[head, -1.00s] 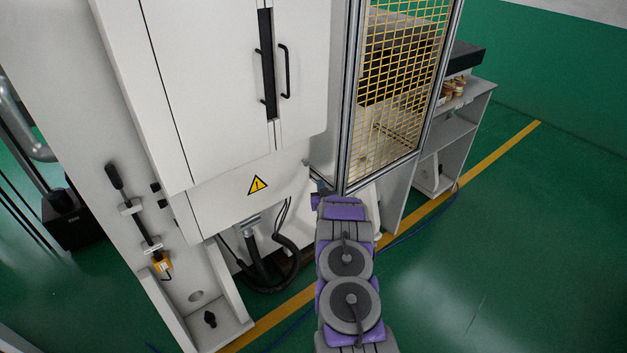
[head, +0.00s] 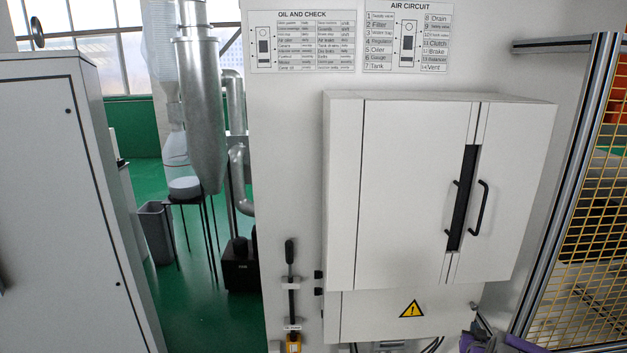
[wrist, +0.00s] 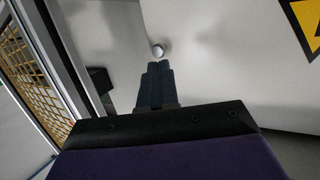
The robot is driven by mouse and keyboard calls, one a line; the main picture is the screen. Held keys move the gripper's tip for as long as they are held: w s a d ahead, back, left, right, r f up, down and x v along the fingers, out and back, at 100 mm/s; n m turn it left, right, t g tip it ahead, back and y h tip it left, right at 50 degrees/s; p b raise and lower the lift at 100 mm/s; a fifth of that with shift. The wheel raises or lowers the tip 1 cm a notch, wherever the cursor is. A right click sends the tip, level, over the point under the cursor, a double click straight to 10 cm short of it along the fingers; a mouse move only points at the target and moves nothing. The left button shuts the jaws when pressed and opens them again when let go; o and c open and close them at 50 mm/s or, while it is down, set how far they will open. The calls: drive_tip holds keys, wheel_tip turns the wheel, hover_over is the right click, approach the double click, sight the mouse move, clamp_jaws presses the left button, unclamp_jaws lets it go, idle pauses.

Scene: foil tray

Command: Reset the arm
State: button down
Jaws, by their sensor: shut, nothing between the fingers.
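My gripper (wrist: 155,70) shows in the wrist view, its two dark fingers shut side by side with nothing between them. The fingertips point toward a pale machine face, with a small round light knob (wrist: 158,50) just beyond them. I cannot tell whether they touch it. In the head view only a purple piece of my arm shows at the bottom right edge, in front of the machine's lower part. Most of the arm is below the picture.
A white cabinet (head: 410,190) with black handles and a warning triangle (head: 411,309) stands ahead. A yellow mesh guard (head: 590,230) with metal posts is at the right. A grey cabinet (head: 70,200) stands at left. Green floor (head: 195,310) shows between them.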

drive_tip(key=s+a+r+n+g+y, duration=0.1)
drive_tip(key=s+a+r+g+y, duration=0.1)
drive_tip(key=a+r, duration=0.6)
drive_tip(key=s+a+r+n+g+y, duration=0.15)
drive_tip(key=a+r, duration=0.25)
drive_tip(key=a, duration=0.8)
drive_tip(key=s+a+r+g+y, duration=0.2)
drive_tip(key=s+a+r+g, duration=0.15)
drive_tip(key=s+a, duration=0.25)
drive_tip(key=s+a+r+n+g+y, duration=0.1)
drive_tip(key=s+a+r+g, duration=0.15)
drive_tip(key=s+a, duration=0.55)
drive_tip(key=s+a+r+n+g, duration=0.15)
drive_tip(key=s+a+r, duration=0.25)
drive_tip(key=s, duration=0.9)
drive_tip(key=s+a+r+g, duration=0.1)
drive_tip(key=s+a+g, duration=0.1)
drive_tip(key=s, duration=0.8)
drive_tip(key=s+a+r+g, duration=0.1)
drive_tip(key=s+a+g, duration=0.1)
drive_tip(key=s, duration=0.8)
drive_tip(key=shift+s+a+n+y, duration=0.3)
drive_tip(key=shift+s+y, duration=0.05)
drive_tip(key=shift+s, duration=0.05)
drive_tip(key=shift+d, duration=0.15)
